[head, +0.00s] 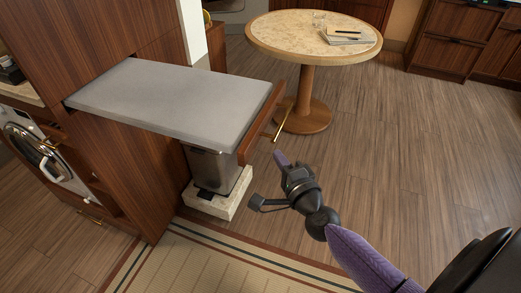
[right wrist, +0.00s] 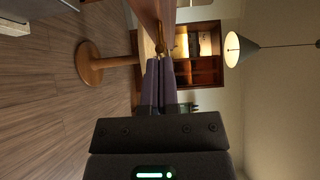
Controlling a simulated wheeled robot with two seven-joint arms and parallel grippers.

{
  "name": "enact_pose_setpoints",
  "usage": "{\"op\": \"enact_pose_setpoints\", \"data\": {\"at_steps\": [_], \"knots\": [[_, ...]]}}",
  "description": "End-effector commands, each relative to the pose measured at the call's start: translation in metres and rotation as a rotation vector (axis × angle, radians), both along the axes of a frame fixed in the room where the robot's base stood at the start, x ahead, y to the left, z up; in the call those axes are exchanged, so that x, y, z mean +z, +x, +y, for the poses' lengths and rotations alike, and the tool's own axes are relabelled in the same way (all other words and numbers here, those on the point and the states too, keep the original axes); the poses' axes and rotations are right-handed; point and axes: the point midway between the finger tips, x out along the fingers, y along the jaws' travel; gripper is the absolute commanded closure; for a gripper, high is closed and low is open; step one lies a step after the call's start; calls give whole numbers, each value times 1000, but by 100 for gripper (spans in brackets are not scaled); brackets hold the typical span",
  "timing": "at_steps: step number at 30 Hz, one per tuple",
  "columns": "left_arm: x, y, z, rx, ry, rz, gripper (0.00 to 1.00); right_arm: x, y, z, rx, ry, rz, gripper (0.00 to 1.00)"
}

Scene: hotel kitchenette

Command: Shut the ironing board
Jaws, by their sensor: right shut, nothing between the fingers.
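The ironing board (head: 165,98) has a grey top and extends straight out of a tall wooden cabinet at the left of the head view. Its wooden front panel (head: 262,122) carries a brass handle (head: 283,124). My right gripper (head: 279,158) is shut and empty, a little below and in front of the handle, apparently apart from it. In the right wrist view its purple fingers (right wrist: 160,85) lie together, with the wooden panel (right wrist: 150,14) just beyond them. My left gripper is not in view.
A dark bin (head: 212,170) stands on a pale block (head: 222,200) under the board. A round table (head: 272,42) with a book and pen stands behind the board. A washing machine (head: 40,155) is at the left. The wooden floor to the right is clear.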

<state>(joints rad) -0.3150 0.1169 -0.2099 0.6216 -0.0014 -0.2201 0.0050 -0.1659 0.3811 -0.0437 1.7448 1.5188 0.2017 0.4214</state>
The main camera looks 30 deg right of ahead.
Motion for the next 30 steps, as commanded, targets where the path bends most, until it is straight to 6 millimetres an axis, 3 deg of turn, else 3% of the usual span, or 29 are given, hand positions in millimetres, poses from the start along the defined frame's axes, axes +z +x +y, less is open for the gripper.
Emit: {"op": "enact_pose_setpoints", "data": {"at_steps": [3, 7, 24, 30], "knots": [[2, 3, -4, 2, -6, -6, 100, 1, 20, 8, 0, 5, -2, 100], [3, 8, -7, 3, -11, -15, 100, 0, 33, 20, 0, 2, -1, 100], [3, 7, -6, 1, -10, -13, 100, -1, 41, 27, 1, 0, 1, 100], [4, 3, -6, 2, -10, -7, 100, 1, 57, 41, 1, 3, -1, 100]]}}
